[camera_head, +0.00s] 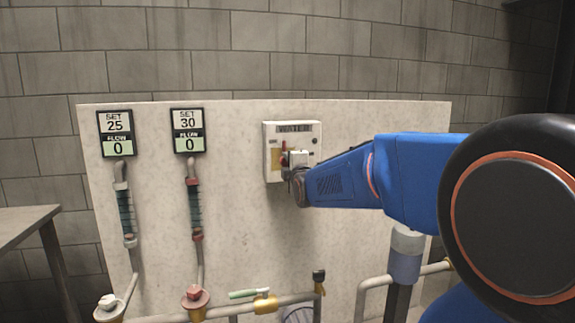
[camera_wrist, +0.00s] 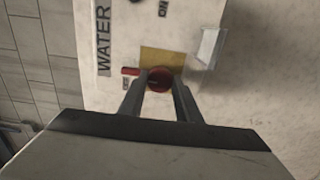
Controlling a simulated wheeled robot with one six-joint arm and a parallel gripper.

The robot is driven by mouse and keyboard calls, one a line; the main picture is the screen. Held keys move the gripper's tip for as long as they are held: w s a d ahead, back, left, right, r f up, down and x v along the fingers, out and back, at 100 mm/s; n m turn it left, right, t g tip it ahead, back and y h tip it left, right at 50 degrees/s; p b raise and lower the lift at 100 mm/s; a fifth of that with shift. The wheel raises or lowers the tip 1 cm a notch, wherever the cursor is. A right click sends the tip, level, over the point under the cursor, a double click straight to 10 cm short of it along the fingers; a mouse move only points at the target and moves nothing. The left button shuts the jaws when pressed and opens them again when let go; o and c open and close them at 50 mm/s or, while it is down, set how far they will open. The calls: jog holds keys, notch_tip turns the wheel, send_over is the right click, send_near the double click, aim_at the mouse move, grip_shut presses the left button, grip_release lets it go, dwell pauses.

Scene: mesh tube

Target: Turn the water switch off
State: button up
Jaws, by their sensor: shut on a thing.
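The water switch is a pale box (camera_head: 272,172) on the upright board, with a yellow plate and a red knob. In the wrist view the box face (camera_wrist: 122,38) reads WATER, with an ON label near the top. The red knob (camera_wrist: 160,76) sits on the yellow plate (camera_wrist: 158,55), and a red tab (camera_wrist: 130,71) shows to its left. My gripper (camera_head: 293,168) is at the front of the box, and its fingers are shut on the knob, one on each side. In the head view my gripper hides much of the knob.
Two displays (camera_head: 116,133) (camera_head: 188,132) on the board (camera_head: 235,200) both show flow 0, set 25 and set 30. Pipes and valves run below, including a green-handled valve (camera_head: 262,302). A table (camera_head: 25,222) stands at the left. A clear flap (camera_wrist: 209,45) is beside the knob.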

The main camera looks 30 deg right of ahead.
jog(key=o, duration=1.1)
jog(key=shift+c, duration=0.2)
jog(key=v, duration=1.7)
jog(key=shift+s, duration=0.25)
jog(key=shift+a, duration=0.1)
